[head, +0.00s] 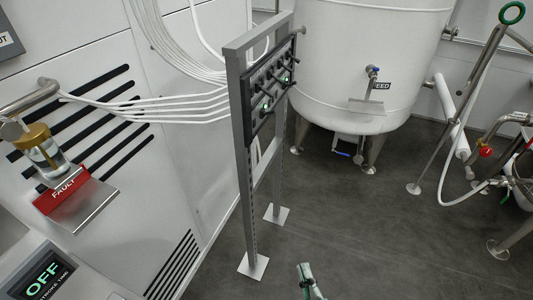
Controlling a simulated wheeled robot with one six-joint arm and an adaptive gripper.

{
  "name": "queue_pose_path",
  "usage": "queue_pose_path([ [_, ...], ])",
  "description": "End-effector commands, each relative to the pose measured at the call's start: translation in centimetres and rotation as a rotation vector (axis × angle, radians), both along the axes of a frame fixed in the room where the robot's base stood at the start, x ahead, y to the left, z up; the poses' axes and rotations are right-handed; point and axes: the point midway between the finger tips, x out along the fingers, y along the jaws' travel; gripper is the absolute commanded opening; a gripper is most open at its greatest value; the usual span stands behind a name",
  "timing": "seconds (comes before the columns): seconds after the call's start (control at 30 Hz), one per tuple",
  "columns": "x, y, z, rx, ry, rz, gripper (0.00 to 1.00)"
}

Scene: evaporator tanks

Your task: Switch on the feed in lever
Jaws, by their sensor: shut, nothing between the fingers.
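A dark panel (263,107) with several small black levers and green lights is mounted on a grey metal frame, left of centre. Its lever labels are too small to read, so I cannot tell whether one is the feed in lever. A small valve with a blue handle (372,69) is on the front of the white tank, beside a label (382,86) that seems to read "FEED". My gripper (305,268) is at the bottom edge, shut and empty. It is low in the picture, apart from the panel and the valve.
The frame stands on the floor on flat foot plates (253,265). White hoses (165,102) run to it from the left. A red "FAULT" sign (70,190) and a display reading "OFF" (45,275) are at left. Grey floor (390,235) is open at centre right.

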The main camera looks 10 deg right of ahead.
Motion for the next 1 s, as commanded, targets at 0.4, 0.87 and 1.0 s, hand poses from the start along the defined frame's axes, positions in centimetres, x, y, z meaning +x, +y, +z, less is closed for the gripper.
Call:
queue_pose_path([
  [0.4,11.6,1.1,3.8,-0.271,-0.199,-0.096,0.0],
  [0.87,23.5,2.7,11.8,-0.542,-0.399,-0.267,0.0],
  [1.0,26.2,3.1,14.3,-0.605,-0.444,-0.321,0.0],
])
